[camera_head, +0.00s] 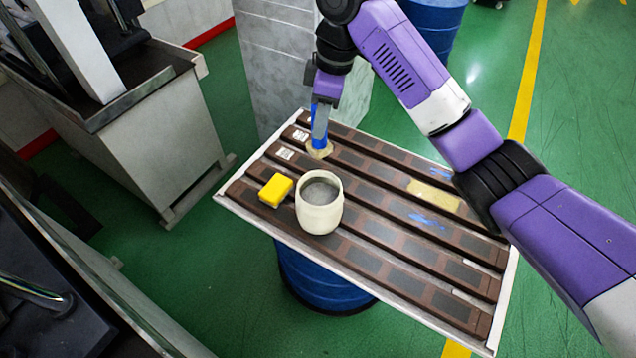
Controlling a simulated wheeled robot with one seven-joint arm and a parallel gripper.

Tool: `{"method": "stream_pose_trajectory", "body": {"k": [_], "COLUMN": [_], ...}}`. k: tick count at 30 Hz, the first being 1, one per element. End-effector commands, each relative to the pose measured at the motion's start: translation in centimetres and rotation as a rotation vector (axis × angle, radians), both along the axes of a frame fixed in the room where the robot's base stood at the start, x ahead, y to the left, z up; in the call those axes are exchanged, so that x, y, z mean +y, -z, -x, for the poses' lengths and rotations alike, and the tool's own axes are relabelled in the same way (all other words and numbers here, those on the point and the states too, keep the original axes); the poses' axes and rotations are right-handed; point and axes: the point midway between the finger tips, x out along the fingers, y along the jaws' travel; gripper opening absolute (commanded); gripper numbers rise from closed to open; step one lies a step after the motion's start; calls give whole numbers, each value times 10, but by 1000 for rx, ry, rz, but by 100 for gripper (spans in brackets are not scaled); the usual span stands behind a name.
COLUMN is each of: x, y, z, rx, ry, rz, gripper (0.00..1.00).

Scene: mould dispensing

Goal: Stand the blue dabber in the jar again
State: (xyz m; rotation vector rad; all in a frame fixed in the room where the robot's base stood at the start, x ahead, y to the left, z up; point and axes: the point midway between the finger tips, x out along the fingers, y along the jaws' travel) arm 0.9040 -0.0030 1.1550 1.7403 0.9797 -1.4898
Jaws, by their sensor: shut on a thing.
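My gripper (322,110) points down over the back left part of the slatted board. It is shut on the blue dabber (320,141), whose blue handle shows below the fingers. The dabber is upright with its pale, wider end at the bottom, close to the board; I cannot tell whether it touches. The cream jar (320,217) stands upright on the board, in front of the dabber and apart from it. Its mouth is open to the top and the inside looks grey. The fingers partly hide the dabber's upper part.
A yellow block (276,190) lies just left of the jar. The board (489,336) has brown slats, small white labels at the back left, and a pale yellow patch (435,194) and blue smears at the right. It rests on a blue drum (318,283). A grey pillar stands behind.

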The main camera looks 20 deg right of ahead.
Motion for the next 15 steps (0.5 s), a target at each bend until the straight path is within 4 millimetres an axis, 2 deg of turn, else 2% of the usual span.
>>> {"method": "stream_pose_trajectory", "body": {"k": [1, 5, 9, 15], "x": [3, 4, 3, 3], "y": [14, 44, 83, 128], "z": [2, 2, 2, 1], "rx": [8, 7, 5, 2], "ry": [0, -1, 1, 1], "rz": [-5, -8, -3, -3], "gripper": [0, 0, 0, 0]}}
